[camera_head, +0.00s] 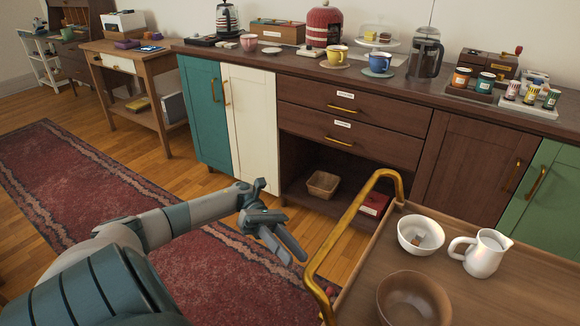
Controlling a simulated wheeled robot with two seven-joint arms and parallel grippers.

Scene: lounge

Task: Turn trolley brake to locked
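The trolley has a wooden top (359,296) with a raised rim and a curved brass handle (342,222), at the lower right of the head view. I cannot make out its brake; the wheels and lower part are out of frame. My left gripper (296,258) is left of the brass handle, apart from it in the picture, with its fingers pointing down and right. Nothing shows between its fingers, but their spacing is unclear at this angle. My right gripper is not in view.
A white bowl (420,233), a white jug (482,253) and a brown bowl (413,299) stand on the trolley. A long sideboard (350,120) runs behind it. A red rug (90,190) covers the floor at left, with bare wood floor between it and the sideboard.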

